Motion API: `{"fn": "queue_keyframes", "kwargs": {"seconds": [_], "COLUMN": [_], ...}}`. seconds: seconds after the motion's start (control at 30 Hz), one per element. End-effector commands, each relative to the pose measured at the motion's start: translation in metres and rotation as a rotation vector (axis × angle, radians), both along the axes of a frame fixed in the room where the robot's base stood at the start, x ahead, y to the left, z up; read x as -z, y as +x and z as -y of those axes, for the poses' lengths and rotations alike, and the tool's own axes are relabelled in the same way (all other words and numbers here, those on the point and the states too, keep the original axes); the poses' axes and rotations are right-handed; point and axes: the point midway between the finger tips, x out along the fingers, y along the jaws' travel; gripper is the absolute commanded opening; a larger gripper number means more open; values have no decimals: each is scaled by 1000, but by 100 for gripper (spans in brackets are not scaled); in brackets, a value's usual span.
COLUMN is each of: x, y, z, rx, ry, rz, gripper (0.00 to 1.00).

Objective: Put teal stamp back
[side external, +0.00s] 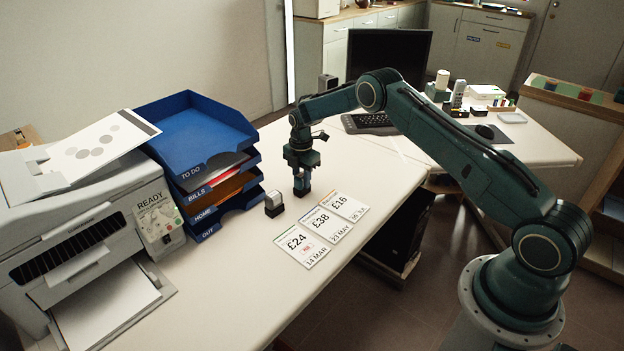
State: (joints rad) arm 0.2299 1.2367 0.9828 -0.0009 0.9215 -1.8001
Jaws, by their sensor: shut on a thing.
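My gripper (301,179) points down over the desk, to the right of the letter trays. It is shut on a small dark bluish thing, which looks like the teal stamp (301,190); the fingers hide most of it. Its lower end is at or just above the desk top; I cannot tell if it touches. A second stamp (274,204), grey with a black base, stands upright on the desk to the left and nearer the camera.
Price cards £24 (302,245), £38 (327,226) and £16 (345,207) lie in front of the gripper. A blue letter tray stack (205,135) and a printer (75,240) stand left.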

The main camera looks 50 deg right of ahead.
Motion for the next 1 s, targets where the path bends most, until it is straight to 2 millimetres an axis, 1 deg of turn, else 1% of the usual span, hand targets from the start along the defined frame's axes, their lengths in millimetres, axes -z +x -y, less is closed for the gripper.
{"fn": "queue_keyframes", "kwargs": {"seconds": [0.1, 0.13, 0.2, 0.23, 0.53, 0.67, 0.77, 0.87, 1.0], "x": [3, 3, 3, 2, 2, -2, -8, -19, -39], "y": [0, 0, 0, 0, 0, 0, 0, 1, 1], "z": [0, 0, 0, 0, 0, 0, 0, 0, 0], "rx": [0, 0, 0, 0, 0, 0, 0, 0, 0], "ry": [0, 0, 0, 0, 0, 0, 0, 0, -1], "rz": [0, 0, 0, 0, 0, 0, 0, 2, 3], "gripper": [14, 35, 48, 51, 51, 51, 51, 51, 51]}}
